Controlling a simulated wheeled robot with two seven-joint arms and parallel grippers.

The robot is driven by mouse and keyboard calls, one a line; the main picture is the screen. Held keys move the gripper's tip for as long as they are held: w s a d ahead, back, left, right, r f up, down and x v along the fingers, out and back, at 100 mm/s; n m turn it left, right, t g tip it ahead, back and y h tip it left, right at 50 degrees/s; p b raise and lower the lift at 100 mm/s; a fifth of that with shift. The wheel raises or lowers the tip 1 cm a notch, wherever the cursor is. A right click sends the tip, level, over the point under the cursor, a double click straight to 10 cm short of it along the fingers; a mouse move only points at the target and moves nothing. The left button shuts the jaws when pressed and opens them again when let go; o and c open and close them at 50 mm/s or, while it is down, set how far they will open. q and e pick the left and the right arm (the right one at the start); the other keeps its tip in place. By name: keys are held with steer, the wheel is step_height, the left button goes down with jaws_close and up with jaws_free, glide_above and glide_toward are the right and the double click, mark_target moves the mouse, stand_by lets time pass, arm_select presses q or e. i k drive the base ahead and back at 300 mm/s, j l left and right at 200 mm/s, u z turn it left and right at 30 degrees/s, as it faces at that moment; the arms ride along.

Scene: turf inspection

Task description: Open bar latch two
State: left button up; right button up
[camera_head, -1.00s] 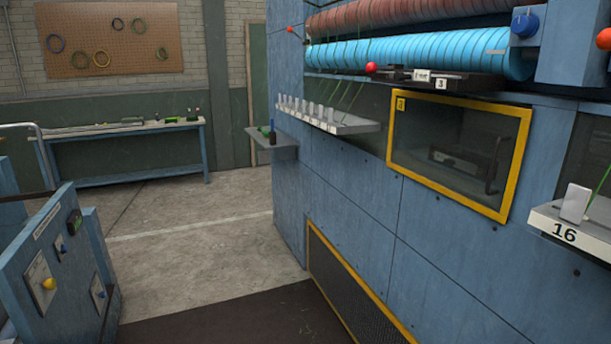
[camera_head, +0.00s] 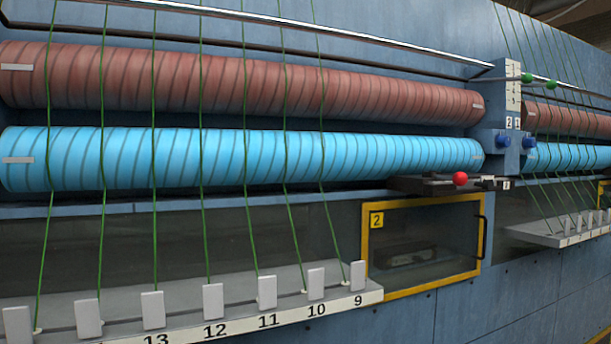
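A dark latch bar (camera_head: 425,185) with a red ball knob (camera_head: 460,179) lies at the right end of the blue roller, above a yellow-framed window (camera_head: 427,246) marked 2. A small pale label (camera_head: 506,184) at its right end is too small to read surely. I cannot tell whether the latch is open or shut. Neither of my grippers is in view.
A red-brown roller (camera_head: 250,85) runs above the blue roller (camera_head: 250,157), with green yarns crossing both. A numbered shelf (camera_head: 340,305) with white tabs juts out at lower left. A post (camera_head: 508,110) with blue knobs and another shelf (camera_head: 560,232) stand at right.

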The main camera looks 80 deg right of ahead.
mark_target(460, 178)
steer(key=z, duration=3.45)
